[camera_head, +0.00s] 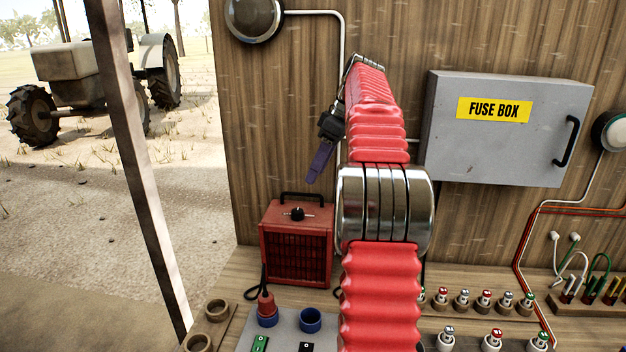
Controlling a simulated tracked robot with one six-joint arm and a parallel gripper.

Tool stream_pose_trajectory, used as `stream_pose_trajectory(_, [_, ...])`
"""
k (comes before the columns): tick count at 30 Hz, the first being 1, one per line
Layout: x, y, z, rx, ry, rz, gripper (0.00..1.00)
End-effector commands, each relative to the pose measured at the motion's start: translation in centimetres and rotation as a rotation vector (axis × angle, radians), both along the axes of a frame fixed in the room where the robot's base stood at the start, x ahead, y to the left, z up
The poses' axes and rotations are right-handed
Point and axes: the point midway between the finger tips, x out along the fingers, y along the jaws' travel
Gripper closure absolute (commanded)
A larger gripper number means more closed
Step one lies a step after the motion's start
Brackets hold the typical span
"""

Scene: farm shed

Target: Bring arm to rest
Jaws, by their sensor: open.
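My arm, with red ribbed sleeves and a banded metal joint, rises from the bottom centre and bends over at the top in front of the wooden wall (285,110). My gripper (319,168) hangs at its end, left of the arm, dark at the wrist with purple fingers tilted down and to the left. It is open, seen nearly edge-on, and no held thing shows. It is in the air above the red heater (297,243), apart from it in the picture. My arm hides part of the wall and bench behind it.
A closed grey fuse box (505,130) is on the wall to the right. The bench holds blue and red sockets (310,320), several small numbered plugs (486,300) and wires. A post (135,150) stands left; a tractor (80,75) is outside. Round lamps flank the wall.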

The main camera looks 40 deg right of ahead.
Motion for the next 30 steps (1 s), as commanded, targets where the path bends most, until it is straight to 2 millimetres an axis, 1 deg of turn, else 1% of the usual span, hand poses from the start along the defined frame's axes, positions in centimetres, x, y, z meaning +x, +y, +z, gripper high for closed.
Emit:
stream_pose_trajectory(5, [-0.25,-0.13,0.72,0.000,0.000,0.000,0.55])
stream_pose_trajectory(23, [-0.26,-0.12,0.73,0.001,0.000,-0.002,0.55])
stream_pose_trajectory(26, [-0.24,-0.13,0.72,0.006,0.004,-0.021,0.55])
stream_pose_trajectory(30, [0.15,-0.63,0.75,0.012,0.004,-0.095,0.55])
